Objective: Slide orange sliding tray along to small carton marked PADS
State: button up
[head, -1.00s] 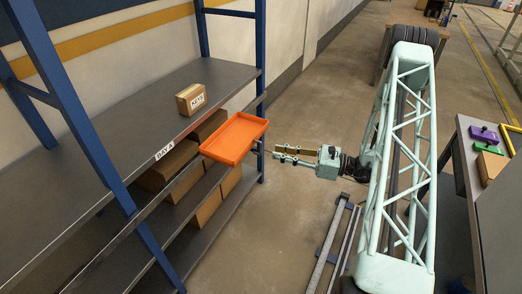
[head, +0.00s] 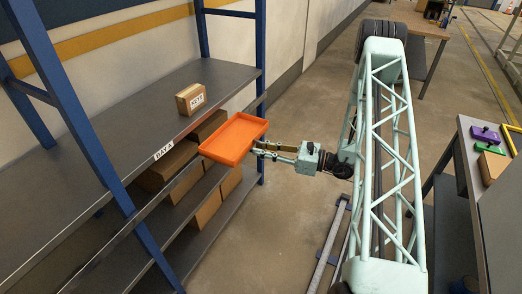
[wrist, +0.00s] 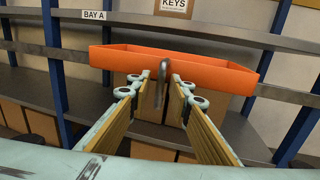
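The orange sliding tray (head: 233,138) sits at the front of the shelf unit, just below the upper shelf; it also shows in the wrist view (wrist: 215,72). A grey upright handle (wrist: 162,84) stands out from its front wall. My gripper (head: 257,147) is at the tray's right side in the head view. In the wrist view its two fingers (wrist: 158,84) are apart, one on each side of the handle, with gaps visible. One small carton (head: 190,99) stands on the upper shelf. Its label reads KEYS in the wrist view (wrist: 174,10); I see no PADS label.
The upper shelf (head: 120,110) carries a BAY A label and is otherwise bare. Several larger brown boxes (head: 166,165) sit below. Blue posts (head: 75,120) frame the unit. A workbench (head: 468,150) with coloured pieces stands right. The floor between is mostly clear.

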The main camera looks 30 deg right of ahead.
jog(key=shift+c, duration=0.3)
grip_shut()
jog(key=shift+a, duration=0.1)
